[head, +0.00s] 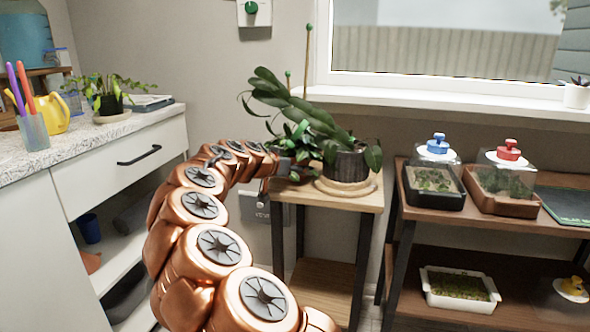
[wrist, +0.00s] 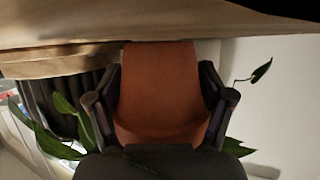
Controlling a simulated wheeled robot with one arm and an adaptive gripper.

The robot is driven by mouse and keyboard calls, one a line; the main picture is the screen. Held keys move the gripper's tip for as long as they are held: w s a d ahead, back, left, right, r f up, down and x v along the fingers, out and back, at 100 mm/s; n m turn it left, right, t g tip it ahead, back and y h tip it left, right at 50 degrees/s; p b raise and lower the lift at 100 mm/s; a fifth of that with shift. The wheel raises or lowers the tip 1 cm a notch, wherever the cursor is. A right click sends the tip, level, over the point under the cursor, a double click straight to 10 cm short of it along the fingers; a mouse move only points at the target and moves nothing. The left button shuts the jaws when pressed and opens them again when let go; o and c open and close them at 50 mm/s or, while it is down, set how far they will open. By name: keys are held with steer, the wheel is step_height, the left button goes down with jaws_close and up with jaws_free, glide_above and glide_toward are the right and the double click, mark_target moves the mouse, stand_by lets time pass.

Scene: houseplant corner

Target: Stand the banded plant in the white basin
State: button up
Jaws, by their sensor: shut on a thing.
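My gripper (wrist: 160,75) is shut on an orange-brown pot (wrist: 160,100), with one dark finger on each side of it. In the head view the far end of my arm reaches the small wooden stand, and its own links hide most of the gripper. A small leafy plant (head: 297,140) shows just beyond it, beside a larger plant in a dark ribbed pot (head: 346,165). I cannot make out a band on the held pot. A white tray (head: 460,303) with green growth is on the right lower shelf; I cannot tell whether it is the white basin.
The ribbed pot stands on a round wooden saucer (head: 345,190) on the stand (head: 368,200), close to my gripper. The right shelf (head: 520,228) holds two covered trays. A counter (head: 70,150) with pens, a watering can and a plant is at left.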

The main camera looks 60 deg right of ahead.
steer(key=shift+f, duration=0.1)
steer(key=o, duration=1.6)
steer(key=shift+a+r, duration=0.1)
steer(key=shift+r, duration=0.1)
steer(key=p+v, duration=0.2)
steer(key=v, duration=0.8)
steer(key=shift+p, duration=0.4)
steer(key=shift+v, duration=0.9)
